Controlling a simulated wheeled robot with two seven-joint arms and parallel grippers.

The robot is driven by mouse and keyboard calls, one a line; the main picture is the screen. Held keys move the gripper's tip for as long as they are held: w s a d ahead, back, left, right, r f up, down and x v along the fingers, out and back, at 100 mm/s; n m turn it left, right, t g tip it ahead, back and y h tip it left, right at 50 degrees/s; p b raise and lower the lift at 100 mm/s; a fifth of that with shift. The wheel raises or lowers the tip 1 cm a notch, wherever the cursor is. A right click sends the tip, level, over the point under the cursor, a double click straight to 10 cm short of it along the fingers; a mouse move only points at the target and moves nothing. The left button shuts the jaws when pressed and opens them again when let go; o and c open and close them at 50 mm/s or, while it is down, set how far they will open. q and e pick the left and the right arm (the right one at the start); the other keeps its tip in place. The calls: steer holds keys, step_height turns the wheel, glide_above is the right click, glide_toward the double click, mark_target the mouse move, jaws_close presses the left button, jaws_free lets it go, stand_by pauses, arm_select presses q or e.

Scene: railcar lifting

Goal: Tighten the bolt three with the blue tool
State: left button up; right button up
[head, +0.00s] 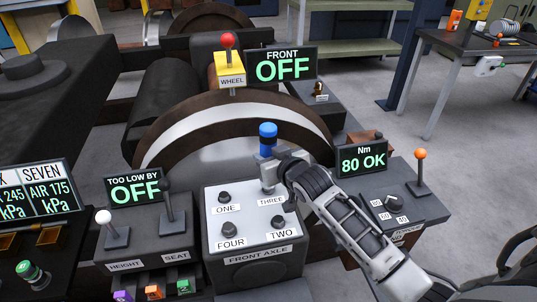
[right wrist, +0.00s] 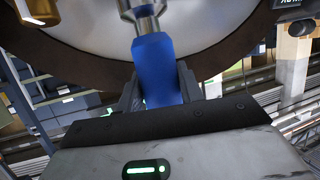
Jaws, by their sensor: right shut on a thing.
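My right gripper (head: 268,160) is shut on the blue tool (head: 268,132), which stands roughly upright over the front axle panel (head: 215,217). In the right wrist view the tool's blue handle (right wrist: 154,72) is between the fingers, and its metal end points away from the gripper. In the head view the gripper and tool are just above the label THREE (head: 270,201). Bolt three is hidden behind them, so I cannot tell whether the tool touches it. Bolts one (head: 225,197), two (head: 278,222) and four (head: 231,229) show on the panel. My left gripper is not in view.
The torque display (head: 362,160) reads 80 OK, above a box with a dial (head: 378,203) and an orange-knobbed lever (head: 420,172). The height and seat levers (head: 117,238) stand left of the panel. A wheel (head: 205,118) is behind it. A green tool (head: 32,275) is at lower left.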

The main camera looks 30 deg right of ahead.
mark_target(272, 146)
steer(key=shift+f, duration=0.65)
stand_by(1.2)
arm_select(q)
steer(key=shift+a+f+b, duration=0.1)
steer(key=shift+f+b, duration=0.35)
steer(key=shift+b, duration=0.05)
arm_select(e)
steer(key=shift+s+f, duration=0.1)
steer(key=shift+f, duration=1)
stand_by(1.3)
steer(key=shift+r+p, duration=0.75)
steer(key=shift+p, duration=0.05)
steer(key=shift+r+p, duration=0.8)
steer(key=shift+r, duration=0.05)
step_height(272, 146, up, 2)
steer(key=shift+p, duration=1.05)
steer(key=shift+r+p, duration=0.7)
steer(key=shift+r, duration=0.05)
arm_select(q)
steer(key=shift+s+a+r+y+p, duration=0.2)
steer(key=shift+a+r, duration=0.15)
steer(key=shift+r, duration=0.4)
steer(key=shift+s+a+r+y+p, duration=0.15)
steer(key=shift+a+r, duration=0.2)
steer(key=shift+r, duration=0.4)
arm_select(e)
steer(key=shift+r, duration=0.4)
